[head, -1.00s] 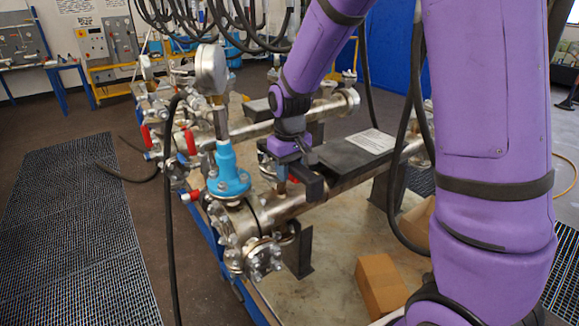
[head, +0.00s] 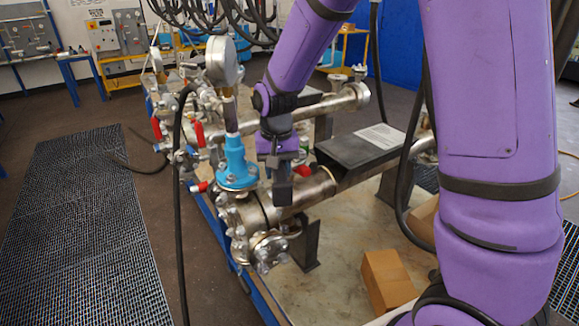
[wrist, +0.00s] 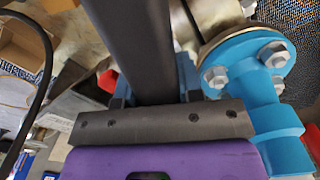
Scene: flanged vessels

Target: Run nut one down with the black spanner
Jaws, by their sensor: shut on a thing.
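My gripper (head: 281,158) is above the near steel pipe, just right of the blue flanged fitting (head: 237,165). It is shut on a dark bar, which I take to be the black spanner (wrist: 133,45); the bar runs up and away from the gripper in the wrist view. In the head view the dark piece (head: 282,188) hangs below the gripper. The spanner's working end is not clearly visible. The blue flange in the wrist view (wrist: 245,55) carries several hex nuts, such as one nut (wrist: 215,77). I cannot tell which is nut one. The spanner appears apart from these nuts.
A pressure gauge (head: 221,60) stands above the blue fitting, close left of my arm. A black hose (head: 178,190) hangs at the left. A cardboard box (head: 388,280) stands on the bench.

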